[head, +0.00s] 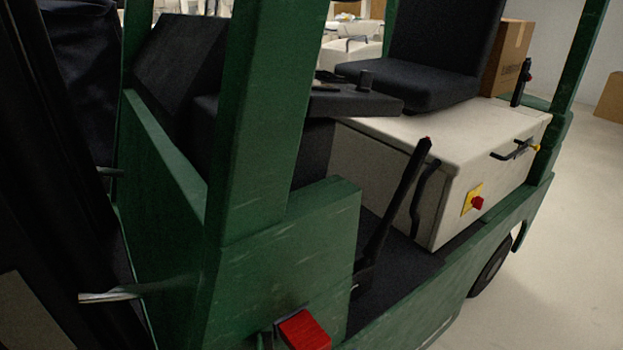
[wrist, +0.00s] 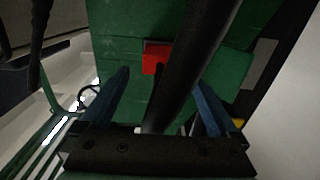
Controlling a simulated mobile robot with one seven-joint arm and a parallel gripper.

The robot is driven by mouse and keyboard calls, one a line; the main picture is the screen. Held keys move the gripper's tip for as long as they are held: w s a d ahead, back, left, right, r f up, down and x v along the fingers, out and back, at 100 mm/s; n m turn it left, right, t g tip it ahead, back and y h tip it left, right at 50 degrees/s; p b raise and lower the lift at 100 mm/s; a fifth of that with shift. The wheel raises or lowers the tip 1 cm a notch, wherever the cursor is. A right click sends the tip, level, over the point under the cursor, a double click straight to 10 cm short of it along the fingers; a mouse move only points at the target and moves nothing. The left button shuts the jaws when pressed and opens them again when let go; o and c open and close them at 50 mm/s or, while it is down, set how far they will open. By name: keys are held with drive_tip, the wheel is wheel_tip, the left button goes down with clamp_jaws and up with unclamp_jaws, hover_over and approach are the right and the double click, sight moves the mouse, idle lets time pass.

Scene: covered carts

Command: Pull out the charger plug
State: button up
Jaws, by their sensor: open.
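A red block (head: 303,330), which may be the charger plug, sits low on the green body of the cart at the bottom edge of the head view. What seems to be the same red block (wrist: 154,58) shows in the wrist view against green panels, beyond my fingertips. My gripper (wrist: 162,80) is open, with one blue finger on each side. A thick black bar (wrist: 195,55) runs diagonally across the space between the fingers and hides part of the red block's surroundings. I cannot tell whether it touches a finger. My gripper is not seen in the head view.
The green cart post (head: 262,110) rises at centre-left. Behind it are a black lever (head: 395,200), a black seat (head: 425,80) and a white box (head: 440,140) with a red knob (head: 477,203) on a yellow plate. Pale floor (head: 560,260) is clear at right.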

sight(306, 339)
drive_tip(key=x, duration=0.7)
drive_tip(key=shift+w+a+f, duration=0.1)
drive_tip(key=shift+f, duration=0.05)
drive_tip(key=shift+b+x, duration=0.55)
drive_tip(key=shift+x, duration=0.35)
drive_tip(key=shift+b, duration=0.85)
idle(0.3)
clamp_jaws()
idle(0.6)
